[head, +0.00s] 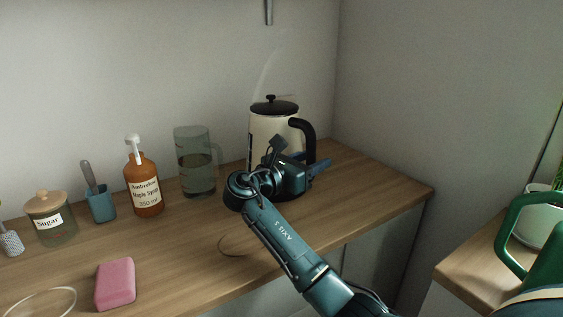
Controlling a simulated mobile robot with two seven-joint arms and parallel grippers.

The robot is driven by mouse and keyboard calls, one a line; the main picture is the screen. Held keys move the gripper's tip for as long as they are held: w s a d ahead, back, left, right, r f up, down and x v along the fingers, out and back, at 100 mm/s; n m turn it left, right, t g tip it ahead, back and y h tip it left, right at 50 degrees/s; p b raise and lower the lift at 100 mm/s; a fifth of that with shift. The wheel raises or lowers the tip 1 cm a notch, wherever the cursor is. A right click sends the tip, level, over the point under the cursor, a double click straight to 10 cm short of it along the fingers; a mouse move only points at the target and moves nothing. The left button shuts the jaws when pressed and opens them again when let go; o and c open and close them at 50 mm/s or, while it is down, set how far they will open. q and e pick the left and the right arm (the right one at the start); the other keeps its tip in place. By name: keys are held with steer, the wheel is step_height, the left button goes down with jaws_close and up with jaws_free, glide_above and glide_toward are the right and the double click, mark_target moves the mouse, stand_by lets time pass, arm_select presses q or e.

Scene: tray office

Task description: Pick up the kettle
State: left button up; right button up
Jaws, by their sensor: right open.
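The kettle (268,125) is cream with a black lid and a black handle (309,137) on its right side. It stands upright on the wooden counter near the back corner. My right gripper (322,174) is in front of the kettle's lower right part, close to the handle's lower end. The gripper is open, its blue fingers pointing right, and it holds nothing that I can see. My wrist hides the kettle's lower front, and I cannot tell whether the gripper touches it. My left gripper is out of view.
Left of the kettle stand a glass jug (196,170), an orange syrup bottle (145,185), a blue cup (101,204) and a sugar jar (50,220). A pink block (115,284) lies in front. The counter (385,195) is clear at the right end.

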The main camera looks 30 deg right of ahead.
steer(key=shift+c, duration=0.4)
jaws_close()
stand_by(0.9)
steer(key=shift+r, duration=0.35)
steer(key=shift+f, duration=0.1)
